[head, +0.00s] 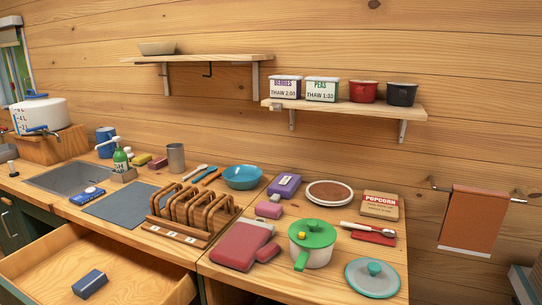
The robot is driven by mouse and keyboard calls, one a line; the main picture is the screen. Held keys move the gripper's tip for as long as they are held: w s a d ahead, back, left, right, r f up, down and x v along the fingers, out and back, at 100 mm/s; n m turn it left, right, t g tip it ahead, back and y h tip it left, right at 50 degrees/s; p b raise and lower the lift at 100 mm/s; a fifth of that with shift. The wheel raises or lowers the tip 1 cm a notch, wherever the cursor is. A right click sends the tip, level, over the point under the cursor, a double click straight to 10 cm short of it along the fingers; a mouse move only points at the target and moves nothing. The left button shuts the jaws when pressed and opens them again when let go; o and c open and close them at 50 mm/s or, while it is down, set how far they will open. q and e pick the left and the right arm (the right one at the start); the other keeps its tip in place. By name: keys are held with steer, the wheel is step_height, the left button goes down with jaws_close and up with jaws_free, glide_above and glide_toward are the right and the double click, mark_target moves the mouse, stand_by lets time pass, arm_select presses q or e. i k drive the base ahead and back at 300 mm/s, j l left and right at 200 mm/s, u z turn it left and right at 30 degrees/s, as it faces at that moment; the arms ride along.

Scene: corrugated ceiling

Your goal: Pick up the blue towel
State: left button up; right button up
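No thing in the head view is clearly a blue towel. A flat grey-blue mat or cloth (113,211) lies on the counter right of the sink. A small blue packet (87,196) with a pale label lies by the sink's front edge. A dark blue block-like item (89,284) lies in the open drawer; I cannot tell if it is folded cloth. An orange-brown towel (471,221) hangs on the wall rail at the right. Neither of my grippers is in view.
The open wooden drawer (130,271) juts out at lower left. A wooden rack (190,213), a green-lidded pot (311,244), a teal glass lid (372,277) and a red pouch (241,244) crowd the counter. Two shelves, the lower one (340,106) holding containers, are above.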

mark_target(86, 286)
steer(key=u, duration=1.55)
steer(key=i+j+z, duration=0.1)
steer(key=z, duration=0.3)
steer(key=j+z, duration=0.15)
steer(key=z, duration=0.25)
steer(key=i+j+z, duration=0.1)
steer(key=z, duration=0.3)
steer(key=j+z, duration=0.25)
steer(key=z, duration=0.15)
steer(key=j+z, duration=0.15)
steer(key=j, duration=0.35)
steer(key=j+z, duration=0.15)
steer(key=j, duration=0.35)
steer(key=k+j+z, duration=0.15)
steer(key=j, duration=0.3)
steer(key=k+j+z, duration=0.2)
steer(key=j, duration=0.95)
steer(key=k, duration=0.05)
